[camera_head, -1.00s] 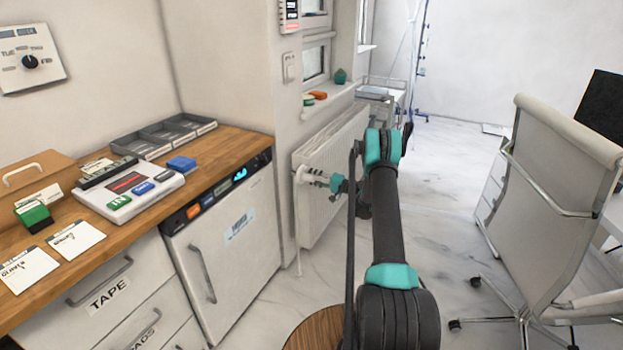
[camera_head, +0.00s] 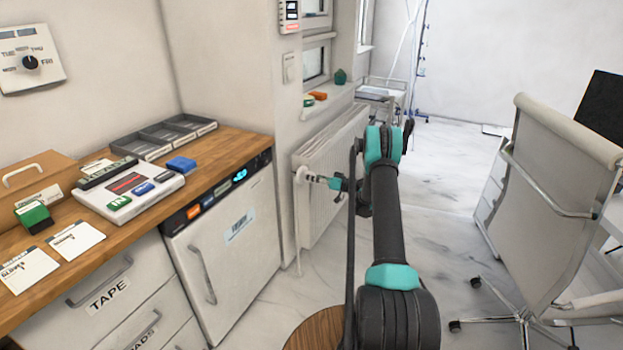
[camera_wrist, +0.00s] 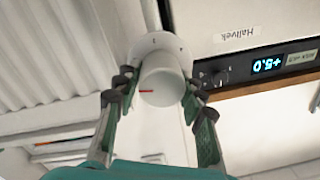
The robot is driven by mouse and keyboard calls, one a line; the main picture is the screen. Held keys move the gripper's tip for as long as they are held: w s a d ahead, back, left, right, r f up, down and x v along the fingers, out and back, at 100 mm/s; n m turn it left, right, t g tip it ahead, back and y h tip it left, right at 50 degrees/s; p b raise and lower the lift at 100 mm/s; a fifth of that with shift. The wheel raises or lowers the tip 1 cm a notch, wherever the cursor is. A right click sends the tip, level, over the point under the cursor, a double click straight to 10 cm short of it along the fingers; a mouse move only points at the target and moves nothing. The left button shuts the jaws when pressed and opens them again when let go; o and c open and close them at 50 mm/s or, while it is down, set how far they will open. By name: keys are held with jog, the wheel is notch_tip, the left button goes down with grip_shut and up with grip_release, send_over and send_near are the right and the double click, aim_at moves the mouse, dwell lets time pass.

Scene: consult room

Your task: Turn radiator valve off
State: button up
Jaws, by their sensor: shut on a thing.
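The radiator valve (camera_wrist: 162,82) is a white round knob with a short red line on its face. Behind it is a pale collar with small dark marks, too small to read. In the head view the valve (camera_head: 300,174) sits at the near end of the white radiator (camera_head: 330,165). My gripper (camera_wrist: 160,90) is shut on the knob, one dark-tipped finger on each side. It also shows in the head view (camera_head: 318,180), reaching the valve from the right. The fingers' exact contact with the knob is partly hidden.
A white fridge (camera_head: 228,240) with a lit display stands left of the valve under the wooden counter (camera_head: 235,143). A pipe (camera_head: 298,235) runs down from the valve. An office chair (camera_head: 550,190) stands at the right.

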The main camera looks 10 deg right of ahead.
jog(key=n, duration=0.4)
jog(key=shift+s+n, duration=0.1)
jog(key=shift+n, duration=0.2)
jog(key=n, duration=0.5)
jog(key=shift+s+a, duration=0.1)
jog(key=n, duration=0.5)
jog(key=shift+n+h, duration=0.3)
jog(key=shift+f+n+t, duration=0.1)
jog(key=shift+n+t, duration=0.2)
jog(key=shift+n, duration=2.1)
jog(key=shift+a, duration=0.1)
jog(key=o, duration=1.2)
jog(key=shift+c, duration=0.2)
jog(key=v, duration=1.2)
jog(key=shift+s, duration=0.1)
